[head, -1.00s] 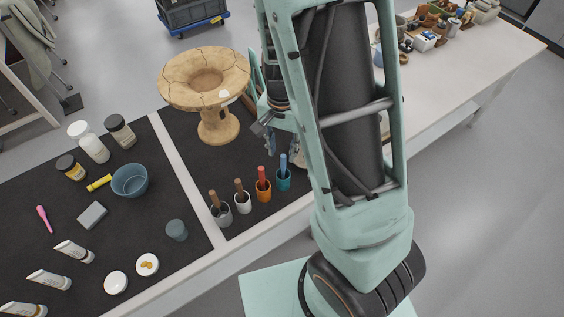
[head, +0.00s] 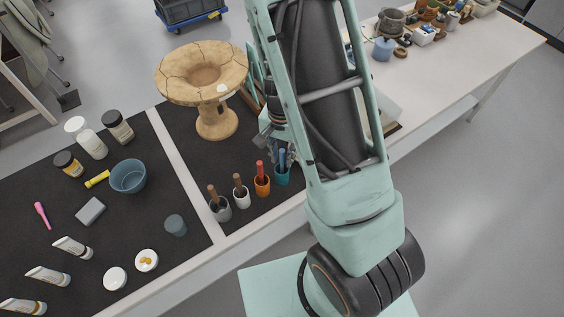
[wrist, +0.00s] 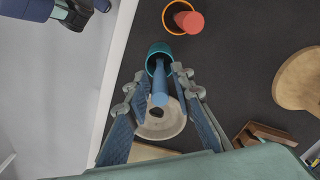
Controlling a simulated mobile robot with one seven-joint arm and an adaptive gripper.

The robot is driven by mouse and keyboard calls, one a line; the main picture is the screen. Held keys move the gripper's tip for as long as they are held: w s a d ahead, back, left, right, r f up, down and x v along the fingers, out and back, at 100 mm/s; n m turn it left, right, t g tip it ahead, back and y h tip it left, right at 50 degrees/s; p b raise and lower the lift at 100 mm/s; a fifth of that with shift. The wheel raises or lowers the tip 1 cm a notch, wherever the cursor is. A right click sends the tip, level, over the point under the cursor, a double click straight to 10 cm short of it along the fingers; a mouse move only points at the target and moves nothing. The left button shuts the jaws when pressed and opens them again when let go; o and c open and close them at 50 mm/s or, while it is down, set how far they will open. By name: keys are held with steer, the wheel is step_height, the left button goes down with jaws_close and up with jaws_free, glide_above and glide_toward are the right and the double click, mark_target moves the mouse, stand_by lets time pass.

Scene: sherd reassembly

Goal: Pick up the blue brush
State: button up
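The blue brush (head: 282,158) stands with its handle up in a teal cup (head: 282,176), at the right end of the row of cups. In the wrist view the blue handle (wrist: 160,88) points toward the camera out of the teal cup (wrist: 154,51). My gripper (wrist: 160,80) is open, with one finger on each side of the handle. Gaps show between the handle and the fingers, so it does not look gripped. In the head view my arm partly covers my gripper (head: 280,150), which is at the brush.
An orange cup (head: 262,187) with a red-handled brush stands close beside the teal cup. White (head: 241,198) and grey (head: 221,211) cups hold brown-handled brushes. A cracked clay vessel (head: 203,75) stands behind. A pale round piece (wrist: 162,122) lies below the fingers in the wrist view.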

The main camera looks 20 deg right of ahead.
jaws_close()
step_height(320, 180, up, 10)
steer(key=shift+r+p, duration=0.1)
steer(key=shift+p, duration=0.5)
steer(key=shift+w, duration=0.1)
